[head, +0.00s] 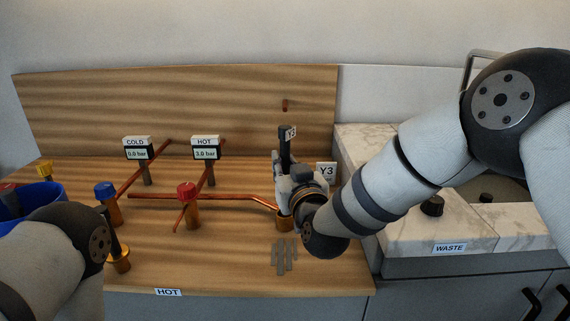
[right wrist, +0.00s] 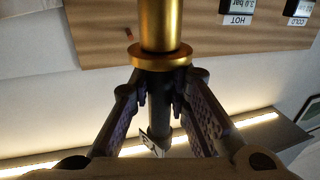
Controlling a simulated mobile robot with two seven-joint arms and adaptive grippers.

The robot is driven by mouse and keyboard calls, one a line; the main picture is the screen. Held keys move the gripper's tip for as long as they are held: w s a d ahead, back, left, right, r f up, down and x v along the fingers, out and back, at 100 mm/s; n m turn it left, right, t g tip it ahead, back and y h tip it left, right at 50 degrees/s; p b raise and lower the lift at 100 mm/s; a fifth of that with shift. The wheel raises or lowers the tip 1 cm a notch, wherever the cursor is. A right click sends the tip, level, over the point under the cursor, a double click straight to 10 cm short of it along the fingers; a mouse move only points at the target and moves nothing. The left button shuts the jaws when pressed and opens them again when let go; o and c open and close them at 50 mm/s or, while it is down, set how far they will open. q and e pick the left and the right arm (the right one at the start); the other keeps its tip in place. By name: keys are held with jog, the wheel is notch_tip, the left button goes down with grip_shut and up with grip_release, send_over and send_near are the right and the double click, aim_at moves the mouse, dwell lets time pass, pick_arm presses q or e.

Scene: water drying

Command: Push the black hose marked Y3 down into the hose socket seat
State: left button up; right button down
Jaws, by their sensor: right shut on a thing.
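The black hose (head: 286,148) stands upright, its Y3 tag (head: 291,132) near the top. My right gripper (head: 291,186) is shut on the hose below the tag and hides its lower part in the head view. In the right wrist view, the hose (right wrist: 158,85) runs between my gripper's fingers (right wrist: 160,100) and meets the flange of the brass hose socket seat (right wrist: 160,55) in line with it. I cannot tell how deep it sits. The brass seat (head: 284,223) shows below the gripper in the head view. My left gripper is out of view.
A Y3 sign (head: 326,171) stands right of the gripper. A copper pipe (head: 235,197) runs to the seat from the left. Red (head: 187,190) and blue (head: 105,190) valve knobs and two gauges (head: 205,149) stand left. The WASTE counter (head: 395,235) is at right.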

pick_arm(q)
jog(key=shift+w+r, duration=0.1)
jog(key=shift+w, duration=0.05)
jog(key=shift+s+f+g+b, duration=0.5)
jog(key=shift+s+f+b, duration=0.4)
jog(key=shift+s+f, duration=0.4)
pick_arm(e)
jog(key=shift+f, duration=4.1)
jog(key=c, duration=1.4)
grip_release()
jog(key=shift+c, duration=0.2)
jog(key=shift+r, duration=0.1)
notch_tip(320, 180, up, 10)
jog(key=shift+f, duration=0.1)
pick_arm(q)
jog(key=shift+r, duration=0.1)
